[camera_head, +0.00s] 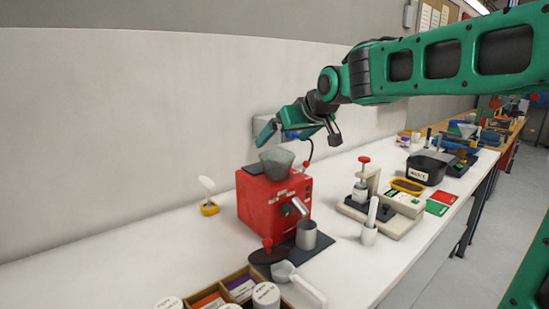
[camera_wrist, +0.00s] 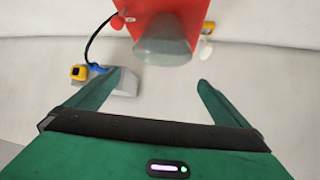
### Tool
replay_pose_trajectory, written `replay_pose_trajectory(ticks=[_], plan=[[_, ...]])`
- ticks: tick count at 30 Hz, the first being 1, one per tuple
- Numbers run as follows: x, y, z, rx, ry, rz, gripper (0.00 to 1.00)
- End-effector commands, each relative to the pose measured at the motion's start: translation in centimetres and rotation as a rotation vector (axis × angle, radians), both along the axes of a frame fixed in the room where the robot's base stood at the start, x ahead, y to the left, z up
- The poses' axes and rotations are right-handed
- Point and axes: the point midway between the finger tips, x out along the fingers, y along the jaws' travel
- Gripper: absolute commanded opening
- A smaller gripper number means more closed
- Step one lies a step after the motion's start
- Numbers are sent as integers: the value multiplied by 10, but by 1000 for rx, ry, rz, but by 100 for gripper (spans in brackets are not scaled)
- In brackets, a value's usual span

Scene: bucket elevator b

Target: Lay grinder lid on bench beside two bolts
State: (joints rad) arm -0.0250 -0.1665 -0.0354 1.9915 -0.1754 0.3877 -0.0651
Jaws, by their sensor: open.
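The red grinder (camera_head: 275,203) stands on the white bench with a translucent grey hopper (camera_head: 276,163) on top. A dark round disc with a red knob (camera_head: 268,254), which looks like the grinder lid, lies on the bench at the grinder's front. My gripper (camera_head: 300,138) is open and empty above and behind the hopper, near the wall. In the wrist view my open gripper (camera_wrist: 161,82) has the hopper (camera_wrist: 163,50) beyond its fingers, not touching them. I cannot make out the two bolts in either view.
A metal cup (camera_head: 306,235) stands under the grinder's spout. A wooden box (camera_head: 240,286) with jars is at the front. A beige press (camera_head: 380,205) stands to the right. A cable runs from the grinder to a wall socket (camera_wrist: 122,84). Bare bench (camera_head: 150,255) lies left.

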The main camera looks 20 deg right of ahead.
Motion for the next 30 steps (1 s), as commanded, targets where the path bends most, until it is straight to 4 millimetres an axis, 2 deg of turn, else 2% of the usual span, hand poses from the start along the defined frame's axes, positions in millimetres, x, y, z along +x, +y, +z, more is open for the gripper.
replay_pose_trajectory(ticks=[8, 18, 27, 29, 30], plan=[[12, 1, -11, 0, 1, -1, 100], [40, 7, -42, -1, 4, -1, 100], [46, 8, -46, 0, 1, -3, 100], [46, 8, -46, 0, 1, -3, 88], [46, 8, -46, 0, 1, -3, 78]])
